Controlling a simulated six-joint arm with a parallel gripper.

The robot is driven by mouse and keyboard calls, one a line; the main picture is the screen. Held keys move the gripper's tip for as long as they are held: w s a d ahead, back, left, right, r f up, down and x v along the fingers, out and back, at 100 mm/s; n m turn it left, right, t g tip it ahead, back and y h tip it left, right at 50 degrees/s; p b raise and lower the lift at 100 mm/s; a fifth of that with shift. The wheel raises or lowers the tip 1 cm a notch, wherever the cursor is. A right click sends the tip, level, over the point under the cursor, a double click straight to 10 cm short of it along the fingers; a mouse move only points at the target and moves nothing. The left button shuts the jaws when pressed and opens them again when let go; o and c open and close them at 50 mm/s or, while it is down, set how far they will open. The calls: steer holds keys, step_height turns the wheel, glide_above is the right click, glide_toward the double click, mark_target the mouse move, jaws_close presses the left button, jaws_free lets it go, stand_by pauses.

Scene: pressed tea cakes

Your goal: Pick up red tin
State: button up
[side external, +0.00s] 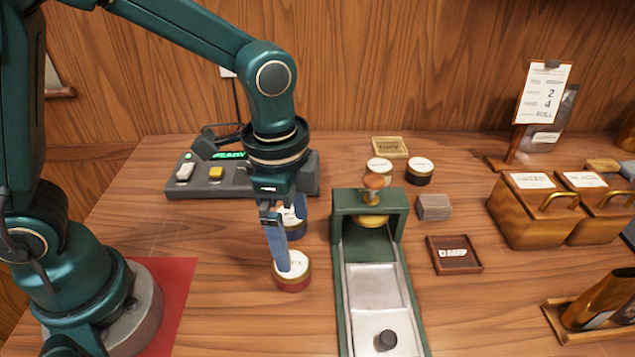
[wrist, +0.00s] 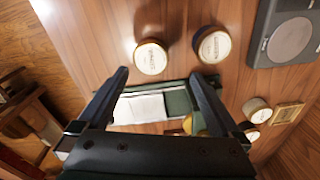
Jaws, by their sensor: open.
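The red tin (side external: 293,283) stands upright on the wooden table left of the green press, its round lid pale with a printed label. A gripper finger overlaps its lid in the side view; I cannot tell whether they touch. In the wrist view the red tin (wrist: 150,58) lies ahead of the fingertips, between their lines and nearer the left one. My gripper (side external: 289,240) points down, open and empty; both fingers show apart in the wrist view (wrist: 160,78). A dark blue tin (side external: 292,230) stands just behind the red one, partly hidden by my gripper.
The green press (side external: 340,265) with its metal bed stands close to the right. A grey console (side external: 235,178) sits behind.

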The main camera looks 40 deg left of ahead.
mark_target(292, 271)
steer(key=shift+s+d+f+g, duration=0.15)
steer(key=shift+s+f+g, duration=0.1)
steer(key=shift+f, duration=0.25)
steer(key=shift+s+d+f+g, duration=0.1)
steer(key=shift+s+f+g, duration=0.1)
steer(key=shift+f, duration=2.7)
steer(key=c, duration=1.4)
